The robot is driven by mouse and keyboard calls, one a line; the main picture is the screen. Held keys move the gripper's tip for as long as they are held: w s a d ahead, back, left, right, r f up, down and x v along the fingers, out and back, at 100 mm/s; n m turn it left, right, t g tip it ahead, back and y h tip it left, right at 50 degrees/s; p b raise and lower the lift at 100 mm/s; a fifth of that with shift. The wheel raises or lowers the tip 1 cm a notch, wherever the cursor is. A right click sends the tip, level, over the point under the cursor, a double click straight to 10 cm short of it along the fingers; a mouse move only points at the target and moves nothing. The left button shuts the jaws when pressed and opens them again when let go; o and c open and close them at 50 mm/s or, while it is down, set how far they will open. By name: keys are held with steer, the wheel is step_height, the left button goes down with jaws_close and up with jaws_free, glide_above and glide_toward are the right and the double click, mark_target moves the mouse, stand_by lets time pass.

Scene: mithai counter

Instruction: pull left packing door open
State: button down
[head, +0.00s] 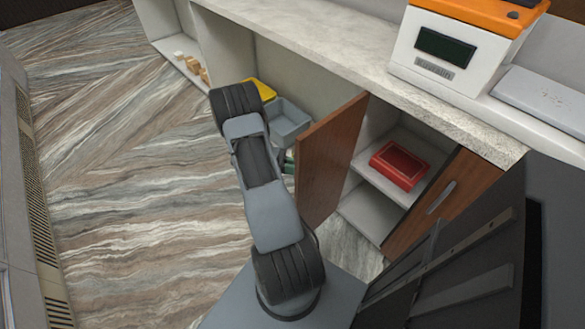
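The left packing door (330,160) is a brown wooden panel standing swung out from the counter front, well open. Its right edge meets the counter by the divider, and its other edge points out toward me. The compartment to its right shows open. My arm runs up the middle, left of the door, and hides most of my gripper. Only a small dark piece, which may be my gripper (284,163), shows between the arm and the door. I cannot see its fingers, whether they touch the door, or a handle on this door.
The right brown door (460,196) with a metal handle (440,198) stands at the right. A red box (399,164) lies on the shelf. A white-orange scale (460,45) stands on the counter. The left floor is clear.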

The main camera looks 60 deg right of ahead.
steer(key=shift+d, duration=0.2)
steer(key=c, duration=1.3)
jaws_free()
steer(key=shift+d, duration=0.1)
steer(key=shift+c, duration=0.2)
steer(key=shift+o, duration=1)
steer(key=v, duration=1.4)
